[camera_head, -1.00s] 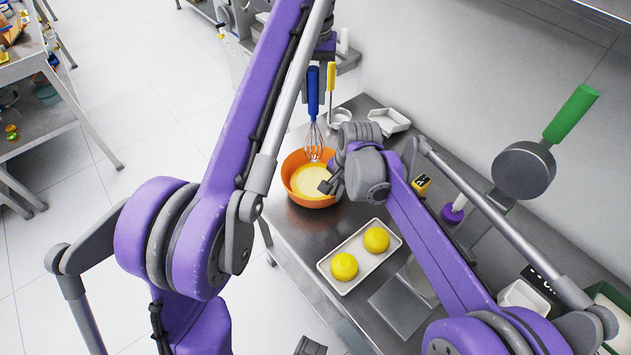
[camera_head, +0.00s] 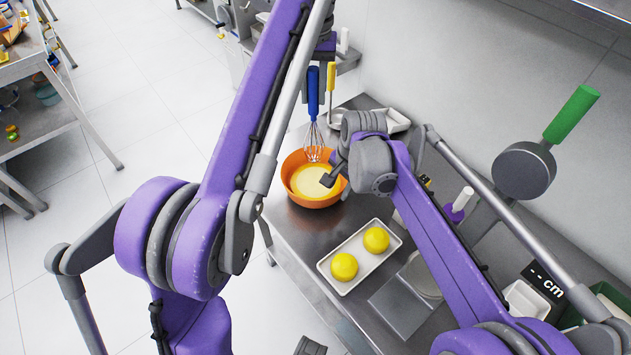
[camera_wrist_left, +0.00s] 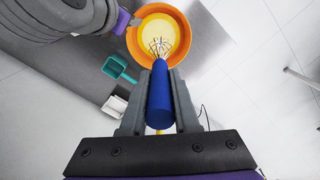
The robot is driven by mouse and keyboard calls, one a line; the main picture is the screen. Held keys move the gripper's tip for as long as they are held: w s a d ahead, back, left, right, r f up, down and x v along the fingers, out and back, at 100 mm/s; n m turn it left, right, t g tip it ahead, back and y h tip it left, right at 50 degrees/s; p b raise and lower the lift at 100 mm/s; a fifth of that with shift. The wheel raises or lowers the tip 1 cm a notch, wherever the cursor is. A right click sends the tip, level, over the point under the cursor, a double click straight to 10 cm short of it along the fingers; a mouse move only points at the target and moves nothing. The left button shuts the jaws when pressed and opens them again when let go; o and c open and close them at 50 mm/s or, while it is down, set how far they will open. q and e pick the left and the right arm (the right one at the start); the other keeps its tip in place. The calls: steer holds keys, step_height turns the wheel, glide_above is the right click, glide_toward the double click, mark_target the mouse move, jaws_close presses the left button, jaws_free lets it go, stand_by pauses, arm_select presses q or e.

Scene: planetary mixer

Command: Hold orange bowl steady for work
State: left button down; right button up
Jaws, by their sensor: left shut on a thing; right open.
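The orange bowl (camera_head: 318,200) stands near the left edge of the steel table and holds pale yellow batter. It also shows in the left wrist view (camera_wrist_left: 192,40). My left gripper (camera_wrist_left: 160,80) is shut on the blue handle of a whisk (camera_head: 313,92), whose wire head hangs over the batter; in the head view its fingers are hard to make out. My right gripper (camera_head: 330,178) is open at the right side of the bowl, its fingers at or over the rim. I cannot tell whether it touches the rim.
A white tray (camera_head: 347,284) with two yellow balls (camera_head: 344,267) lies in front of the bowl. A teal scoop (camera_wrist_left: 118,69) lies near the bowl. A display (camera_head: 543,280) and a white container (camera_head: 524,299) stand at the right. A yellow-handled tool (camera_head: 331,78) hangs behind the whisk.

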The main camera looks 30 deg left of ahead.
mark_target(313, 64)
arm_select(q)
steer(key=shift+r+p, duration=0.35)
steer(key=shift+r, duration=0.05)
step_height(313, 64, up, 5)
steer(key=p, duration=0.5)
steer(key=shift+r, duration=0.2)
steer(key=shift+f, duration=0.1)
arm_select(e)
step_height(313, 64, up, 16)
steer(key=d, duration=0.1)
steer(key=shift+w+d, duration=0.2)
steer(key=shift+d, duration=0.1)
steer(key=shift+f, duration=0.1)
